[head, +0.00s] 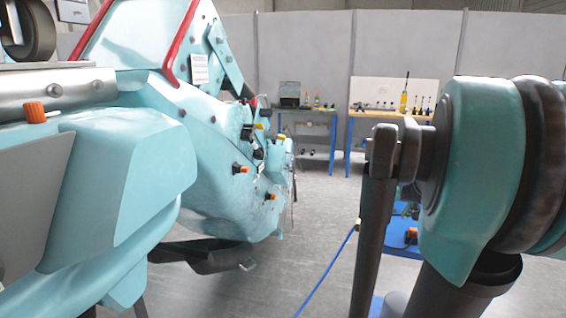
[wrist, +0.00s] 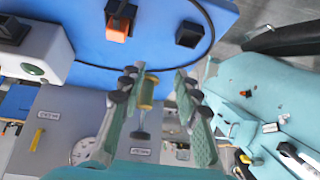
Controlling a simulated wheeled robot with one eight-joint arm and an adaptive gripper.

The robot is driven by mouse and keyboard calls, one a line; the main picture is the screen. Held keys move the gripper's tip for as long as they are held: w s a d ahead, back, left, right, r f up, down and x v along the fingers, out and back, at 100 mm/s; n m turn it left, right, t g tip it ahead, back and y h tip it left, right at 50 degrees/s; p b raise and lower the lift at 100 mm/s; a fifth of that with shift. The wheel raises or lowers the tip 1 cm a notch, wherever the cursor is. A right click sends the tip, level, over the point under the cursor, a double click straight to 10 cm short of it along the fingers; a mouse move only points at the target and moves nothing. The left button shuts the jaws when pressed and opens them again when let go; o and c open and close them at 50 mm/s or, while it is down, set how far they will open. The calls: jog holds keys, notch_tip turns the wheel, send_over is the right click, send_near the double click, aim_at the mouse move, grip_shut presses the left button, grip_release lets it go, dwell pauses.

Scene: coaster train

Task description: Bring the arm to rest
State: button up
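My gripper (wrist: 157,78) shows in the wrist view, with its two green-padded fingers apart. A small brass-coloured cylinder (wrist: 148,91) appears in the gap near the left finger. I cannot tell its depth, and no grip on it shows. My teal arm (head: 483,160) fills the right of the head view. The gripper cannot be made out clearly there.
A teal coaster train (head: 130,190) fills the left of the head view; it also shows in the wrist view (wrist: 270,90). A blue surface (wrist: 85,60) carries an orange-and-black part (wrist: 118,25). Blue-legged workbenches (head: 350,135) stand behind. Grey floor (head: 310,220) lies open between train and arm.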

jog(key=s+a+f+n+g+y, duration=0.1)
jog(key=s+a+f+n+g, duration=0.1)
jog(key=s+a+f, duration=1.5)
jog(key=shift+s+a+f+n, duration=0.15)
jog(key=shift+s+f+n, duration=0.05)
jog(key=shift+s+n, duration=0.35)
jog(key=shift+a, duration=0.15)
